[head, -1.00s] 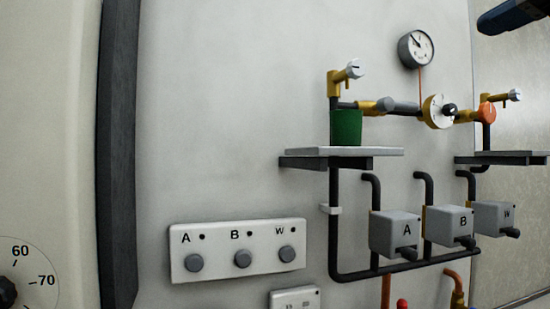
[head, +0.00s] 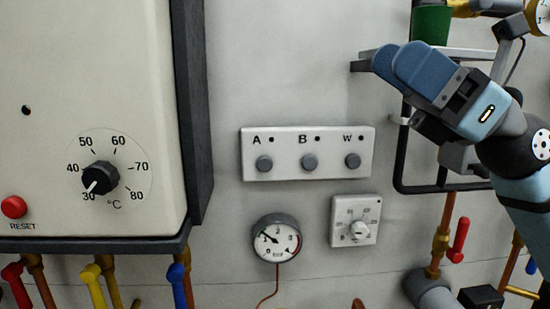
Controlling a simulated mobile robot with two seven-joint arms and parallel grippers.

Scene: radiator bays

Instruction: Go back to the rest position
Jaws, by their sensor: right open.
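My right gripper (head: 401,65) comes in from the right side in the head view, with blue fingers pointing up and left. It is open, and I see nothing between its fingers. Its fingertips are in front of the grey shelf (head: 470,53) and near the green cup (head: 431,25), partly covering the shelf; I cannot tell whether they touch. My left gripper is not in view.
A button panel (head: 290,170) marked A, B, W is on the wall. Below it are a round gauge (head: 277,239) and a small dial plate (head: 369,215). A boiler (head: 60,60) with a temperature knob (head: 100,178) stands at left, with coloured valve levers (head: 92,287) beneath it.

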